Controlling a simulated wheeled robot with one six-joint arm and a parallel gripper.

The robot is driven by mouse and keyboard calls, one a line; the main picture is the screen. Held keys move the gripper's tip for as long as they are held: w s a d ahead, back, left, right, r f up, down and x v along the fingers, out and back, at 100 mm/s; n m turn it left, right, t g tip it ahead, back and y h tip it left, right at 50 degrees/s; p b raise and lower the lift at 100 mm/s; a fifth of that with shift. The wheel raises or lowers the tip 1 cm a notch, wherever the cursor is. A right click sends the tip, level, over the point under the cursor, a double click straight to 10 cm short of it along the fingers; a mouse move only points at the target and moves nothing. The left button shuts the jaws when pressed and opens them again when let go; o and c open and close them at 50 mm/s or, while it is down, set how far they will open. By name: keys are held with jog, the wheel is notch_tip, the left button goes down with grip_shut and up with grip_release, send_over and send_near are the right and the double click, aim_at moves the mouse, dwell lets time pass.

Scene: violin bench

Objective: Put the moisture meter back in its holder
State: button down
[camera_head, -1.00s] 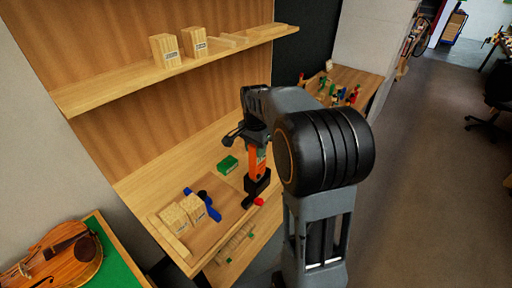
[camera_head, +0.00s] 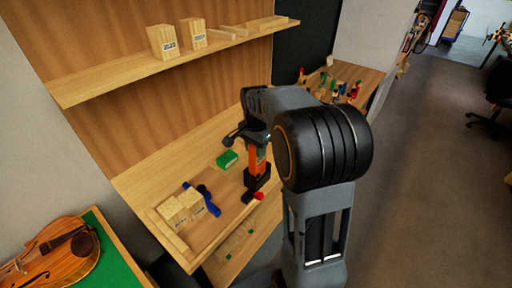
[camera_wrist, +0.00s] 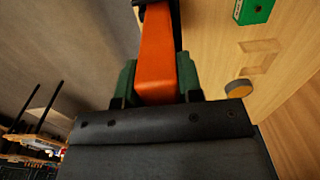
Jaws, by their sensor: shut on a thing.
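The moisture meter appears as an orange body (camera_head: 254,160) upright under my gripper (camera_head: 256,142). In the wrist view the orange body (camera_wrist: 158,55) sits between the green-padded fingers of my gripper (camera_wrist: 158,82), which is shut on it. A black block (camera_head: 252,187), perhaps the holder or the meter's dark end, is directly below the orange part at the bench's front edge. Whether the meter is seated in a holder or only above it cannot be told. The wrist view shows only a dark part at the far end of the orange body.
A green box (camera_head: 227,159) lies left of my gripper on the bench. Wooden blocks (camera_head: 172,211) and a blue tool (camera_head: 209,203) lie farther left. A red item (camera_head: 259,196) is beside the black block. A shelf (camera_head: 120,75) runs above. A violin (camera_head: 48,256) lies at the lower left.

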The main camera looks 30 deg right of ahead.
jog(key=shift+f, duration=0.35)
jog(key=c, duration=0.7)
grip_release()
